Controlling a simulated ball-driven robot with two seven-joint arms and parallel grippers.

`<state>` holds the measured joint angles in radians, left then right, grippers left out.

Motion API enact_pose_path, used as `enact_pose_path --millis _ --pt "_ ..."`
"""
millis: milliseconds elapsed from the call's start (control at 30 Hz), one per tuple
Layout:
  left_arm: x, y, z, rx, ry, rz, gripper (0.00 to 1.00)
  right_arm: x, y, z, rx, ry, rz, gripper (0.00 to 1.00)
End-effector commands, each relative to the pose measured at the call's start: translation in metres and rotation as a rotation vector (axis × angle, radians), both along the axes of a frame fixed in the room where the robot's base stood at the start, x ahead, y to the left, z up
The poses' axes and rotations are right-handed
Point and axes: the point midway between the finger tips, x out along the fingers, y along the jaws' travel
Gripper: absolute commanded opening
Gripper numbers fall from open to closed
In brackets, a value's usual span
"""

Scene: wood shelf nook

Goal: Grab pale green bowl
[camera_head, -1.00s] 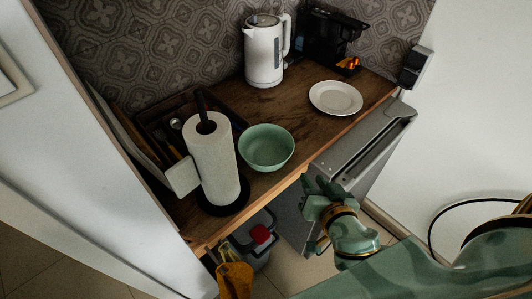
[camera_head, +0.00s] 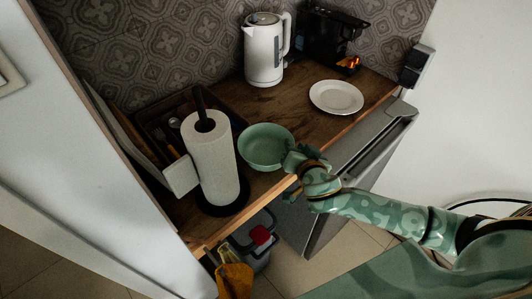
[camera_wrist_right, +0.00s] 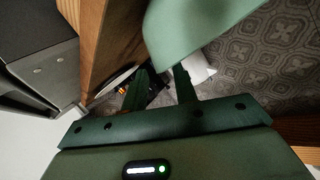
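The pale green bowl (camera_head: 262,146) stands upright on the wooden counter, right of the paper towel roll. My right gripper (camera_head: 297,156) is at the bowl's right side, close to its rim and above the counter's front edge. In the right wrist view the bowl (camera_wrist_right: 195,22) fills the top middle, just beyond the fingertips. The two fingers of the gripper (camera_wrist_right: 160,80) are apart, with nothing seen held between them. I cannot tell whether a finger touches the rim. My left gripper is not in view.
The paper towel roll (camera_head: 212,160) stands close left of the bowl. A white plate (camera_head: 336,97), a white kettle (camera_head: 265,50) and a black machine (camera_head: 326,40) are behind. An open grey door (camera_head: 350,165) hangs below the counter's front edge (camera_head: 262,194).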

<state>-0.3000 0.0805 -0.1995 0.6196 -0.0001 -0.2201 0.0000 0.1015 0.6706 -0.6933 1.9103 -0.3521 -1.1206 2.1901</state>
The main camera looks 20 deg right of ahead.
Motion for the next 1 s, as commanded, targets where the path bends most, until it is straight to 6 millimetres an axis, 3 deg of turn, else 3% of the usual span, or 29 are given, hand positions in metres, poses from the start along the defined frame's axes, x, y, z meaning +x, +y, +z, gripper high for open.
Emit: enact_pose_path --millis 100,367,400,500,1000 --pt "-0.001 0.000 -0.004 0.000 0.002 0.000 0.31 0.016 -0.003 -0.006 -0.002 -0.001 0.000 0.28" --pt "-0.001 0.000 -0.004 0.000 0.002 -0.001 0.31 0.021 -0.004 -0.008 0.000 0.001 -0.001 0.28" --pt "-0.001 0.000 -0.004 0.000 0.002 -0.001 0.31 0.021 -0.004 -0.008 0.000 0.001 -0.001 0.26" --pt "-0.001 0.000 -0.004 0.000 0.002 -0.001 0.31 0.021 -0.004 -0.008 0.000 0.000 0.000 0.00" --pt "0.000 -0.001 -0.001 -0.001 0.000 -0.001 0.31 0.020 -0.004 0.001 0.002 -0.001 -0.001 0.00"
